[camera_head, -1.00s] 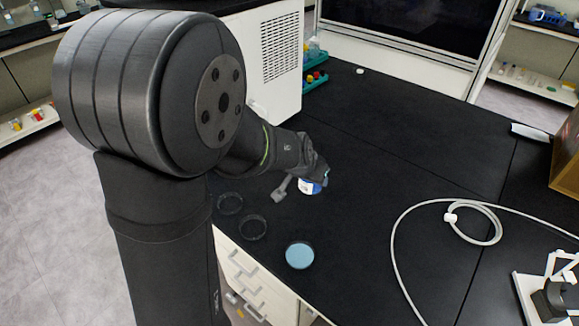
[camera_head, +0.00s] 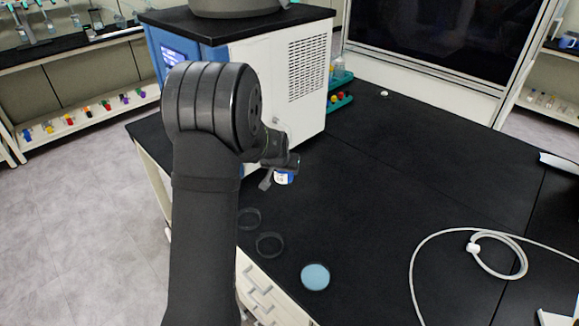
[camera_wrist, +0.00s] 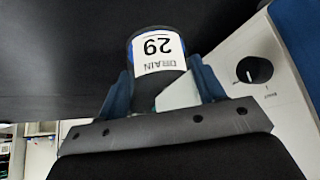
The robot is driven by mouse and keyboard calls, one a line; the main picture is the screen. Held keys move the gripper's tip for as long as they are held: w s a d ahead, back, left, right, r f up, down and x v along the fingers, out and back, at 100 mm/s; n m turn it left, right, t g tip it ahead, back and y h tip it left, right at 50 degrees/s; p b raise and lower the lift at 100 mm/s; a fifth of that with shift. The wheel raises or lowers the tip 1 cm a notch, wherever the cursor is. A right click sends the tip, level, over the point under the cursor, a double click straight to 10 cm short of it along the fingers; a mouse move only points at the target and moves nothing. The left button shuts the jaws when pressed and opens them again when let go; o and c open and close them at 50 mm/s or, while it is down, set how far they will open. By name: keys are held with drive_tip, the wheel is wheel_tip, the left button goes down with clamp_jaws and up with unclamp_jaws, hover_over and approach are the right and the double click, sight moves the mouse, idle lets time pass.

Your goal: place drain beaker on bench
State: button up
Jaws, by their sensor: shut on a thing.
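The drain beaker (camera_wrist: 157,52) is held in my gripper (camera_wrist: 163,82) in the wrist view. It has a white label reading "DRAIN 29", which appears upside down there, and some blue around the label. The jaws are shut on it, one finger on each side. In the head view the beaker (camera_head: 284,178) is a small blue and white shape under my gripper (camera_head: 278,166), over the black bench (camera_head: 400,180) near the freeze dryer. I cannot tell how far it is above the bench.
The freeze dryer (camera_head: 295,85) stands behind my gripper; its panel with a black knob (camera_wrist: 254,70) is close at right in the wrist view. Two dark rings (camera_head: 269,245) and a light-blue disc (camera_head: 315,277) lie near the front edge. A pale hose (camera_head: 494,272) coils at right. The bench middle is clear.

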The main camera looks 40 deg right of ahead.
drive_tip(key=w+d+f, duration=0.1)
drive_tip(key=d, duration=0.1)
drive_tip(key=w+d+f, duration=0.1)
drive_tip(key=d, duration=0.1)
drive_tip(key=w+d+f, duration=0.1)
drive_tip(key=w+d, duration=0.1)
drive_tip(key=shift+f, duration=0.4)
drive_tip(key=shift+w+d+f, duration=0.35)
drive_tip(key=shift+d+f, duration=0.2)
drive_tip(key=shift+w+d+f, duration=0.35)
drive_tip(key=shift+d+f, duration=0.15)
drive_tip(key=o, duration=1)
drive_tip(key=shift+f, duration=0.15)
drive_tip(key=shift+r, duration=0.35)
drive_tip(key=v, duration=1.1)
drive_tip(key=shift+s+a+r, duration=0.15)
drive_tip(key=shift+a+r, duration=0.1)
